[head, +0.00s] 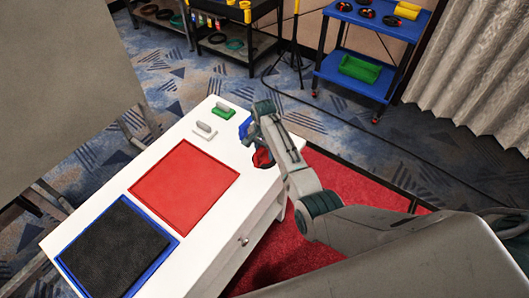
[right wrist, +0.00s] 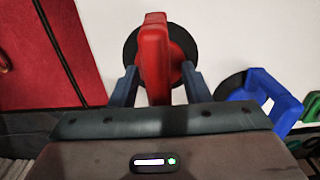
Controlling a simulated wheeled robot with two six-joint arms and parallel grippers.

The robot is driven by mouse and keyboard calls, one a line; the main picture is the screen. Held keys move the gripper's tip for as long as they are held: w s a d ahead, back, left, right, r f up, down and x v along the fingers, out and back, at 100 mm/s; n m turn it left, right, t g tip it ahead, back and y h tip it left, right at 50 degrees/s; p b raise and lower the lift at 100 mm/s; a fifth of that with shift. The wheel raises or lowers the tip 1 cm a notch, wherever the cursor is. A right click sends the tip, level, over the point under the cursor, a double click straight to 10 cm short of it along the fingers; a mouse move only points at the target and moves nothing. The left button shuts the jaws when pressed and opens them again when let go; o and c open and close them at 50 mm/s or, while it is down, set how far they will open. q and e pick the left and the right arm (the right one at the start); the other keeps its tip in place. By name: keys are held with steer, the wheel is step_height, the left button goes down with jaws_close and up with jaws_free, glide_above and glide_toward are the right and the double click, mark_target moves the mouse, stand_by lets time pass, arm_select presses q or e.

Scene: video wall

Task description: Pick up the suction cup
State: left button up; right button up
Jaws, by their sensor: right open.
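A red suction cup (right wrist: 154,50) with a dark round pad is on the white table in the right wrist view. Its red handle stands between the two fingers of my right gripper (right wrist: 159,70). The fingers are open, one on each side, with small gaps visible. In the head view the red suction cup (head: 262,158) is partly hidden by my right gripper (head: 254,140). A blue suction cup (right wrist: 262,92) is to its right in the wrist view, with part of a green one (right wrist: 312,106) at the edge. My left gripper is out of view.
A blue cart (head: 360,55) and a dark shelf (head: 235,40) stand behind.

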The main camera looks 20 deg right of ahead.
jaws_close()
steer(key=shift+r, duration=0.15)
steer(key=shift+r+b, duration=0.2)
steer(key=shift+b, duration=0.1)
step_height(320, 180, up, 3)
steer(key=shift+s+d+r+b, duration=0.1)
steer(key=shift+s+b, duration=0.05)
steer(key=shift+b, duration=0.55)
steer(key=s+d+r+b, duration=0.1)
steer(key=s+d, duration=0.1)
steer(key=s, duration=0.5)
steer(key=s+d, duration=0.3)
steer(key=s, duration=0.4)
steer(key=shift+s+d+r+b, duration=0.3)
steer(key=shift+r+b, duration=0.05)
stand_by(0.8)
